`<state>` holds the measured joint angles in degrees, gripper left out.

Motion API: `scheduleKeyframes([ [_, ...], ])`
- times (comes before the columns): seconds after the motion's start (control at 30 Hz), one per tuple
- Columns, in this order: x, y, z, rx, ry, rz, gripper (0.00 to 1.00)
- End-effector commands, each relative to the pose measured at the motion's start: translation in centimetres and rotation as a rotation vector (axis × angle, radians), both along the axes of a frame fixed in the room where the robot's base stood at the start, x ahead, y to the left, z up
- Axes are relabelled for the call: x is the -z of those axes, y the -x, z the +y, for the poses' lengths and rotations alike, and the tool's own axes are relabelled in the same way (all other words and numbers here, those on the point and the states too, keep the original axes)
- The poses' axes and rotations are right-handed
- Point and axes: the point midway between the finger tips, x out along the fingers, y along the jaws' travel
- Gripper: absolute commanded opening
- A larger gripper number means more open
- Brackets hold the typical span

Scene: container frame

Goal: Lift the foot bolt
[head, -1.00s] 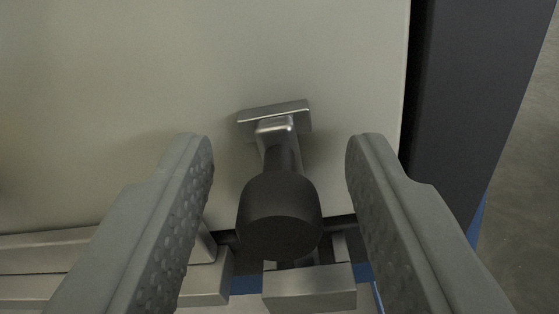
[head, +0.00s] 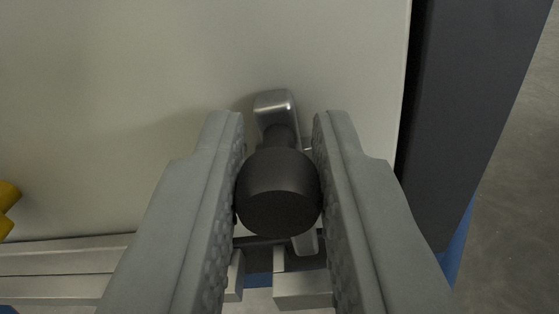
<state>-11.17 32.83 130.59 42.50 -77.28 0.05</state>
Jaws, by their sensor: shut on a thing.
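The foot bolt shows a dark round knob (head: 278,192) on a short dark neck, with a bright metal end (head: 275,103) above it, against a pale panel. My gripper (head: 279,125) is shut on the knob, with one grey textured finger touching each side. Part of the bolt's metal body below and behind the knob is hidden by the knob and the fingers.
The pale panel (head: 120,110) fills the upper left. A dark upright post (head: 460,110) stands to its right, with grey floor beyond. Metal rails (head: 65,270) run along the bottom left. A yellow part (head: 8,205) shows at the left edge.

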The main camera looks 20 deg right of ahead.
Motion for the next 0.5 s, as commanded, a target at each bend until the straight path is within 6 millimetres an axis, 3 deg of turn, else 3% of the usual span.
scheduleKeyframes([
  [0.17,-0.49,-0.18,0.01,0.001,0.001,-0.011,0.00],
  [0.2,-0.51,-0.19,0.01,0.001,0.001,-0.012,0.29],
  [0.27,-0.47,-0.18,0.01,0.001,0.001,-0.011,0.40],
  [0.5,-0.33,-0.14,0.01,0.000,0.001,-0.008,0.43],
])
